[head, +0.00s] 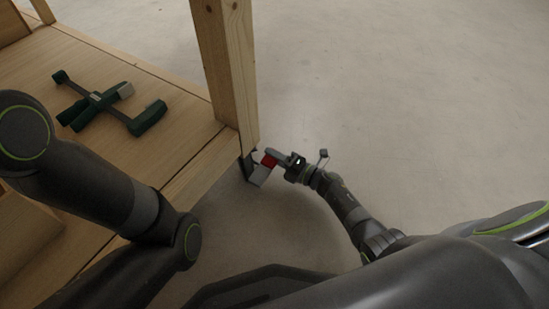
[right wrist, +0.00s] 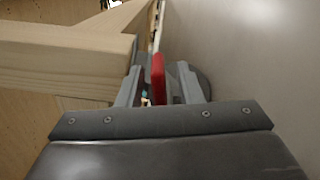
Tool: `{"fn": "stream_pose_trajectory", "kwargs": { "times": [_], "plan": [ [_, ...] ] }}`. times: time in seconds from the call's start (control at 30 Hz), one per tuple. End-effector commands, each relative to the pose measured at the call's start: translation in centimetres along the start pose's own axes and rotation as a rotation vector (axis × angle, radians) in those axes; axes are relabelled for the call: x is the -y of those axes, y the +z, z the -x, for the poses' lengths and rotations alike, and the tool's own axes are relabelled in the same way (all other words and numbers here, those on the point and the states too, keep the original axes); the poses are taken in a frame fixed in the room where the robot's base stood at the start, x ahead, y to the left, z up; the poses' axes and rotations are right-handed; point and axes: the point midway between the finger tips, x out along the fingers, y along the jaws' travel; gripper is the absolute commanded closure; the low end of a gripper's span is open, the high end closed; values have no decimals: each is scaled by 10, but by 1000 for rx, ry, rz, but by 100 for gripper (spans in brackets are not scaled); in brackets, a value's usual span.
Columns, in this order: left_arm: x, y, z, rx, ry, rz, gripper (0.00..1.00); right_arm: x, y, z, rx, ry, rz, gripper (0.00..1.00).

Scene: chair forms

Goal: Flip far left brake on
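A red brake pedal (head: 268,160) shows at the foot of the wooden corner post, by the caster. My right gripper (head: 272,163) is low beside it. In the right wrist view the red pedal (right wrist: 158,78) stands between the two grey fingers of my right gripper (right wrist: 160,88). The fingers are apart, with a gap left of the pedal; I cannot tell whether the right finger touches it. The caster is mostly hidden by the post and gripper. My left arm crosses the lower left, but its gripper is out of view.
The wooden post (head: 228,70) rises from the corner of a wooden frame with a flat deck (head: 95,150). A dark green strapped item (head: 105,105) lies on the deck. The grey floor (head: 400,90) to the right is clear.

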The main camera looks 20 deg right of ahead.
Motion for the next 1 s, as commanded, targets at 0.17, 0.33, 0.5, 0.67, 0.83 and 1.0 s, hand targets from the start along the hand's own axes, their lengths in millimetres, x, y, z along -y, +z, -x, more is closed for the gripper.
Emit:
{"fn": "stream_pose_trajectory", "kwargs": {
  "times": [0.17,0.33,0.5,0.67,0.83,1.0],
  "plan": [
    [0,-1,-1,-4,2,1,67,0,0,0,0,0,-1,67],
    [-1,-1,-1,-7,3,3,67,0,0,0,0,0,-1,83],
    [-1,-1,-1,-8,4,3,67,0,0,0,0,0,-1,100],
    [-1,-1,-1,-8,4,3,67,0,0,0,0,0,-4,100],
    [-1,-1,-1,-8,4,3,67,2,0,0,0,0,-39,100],
    [-1,-1,-1,-7,4,2,67,6,0,0,-1,0,-128,100]
  ]
}}
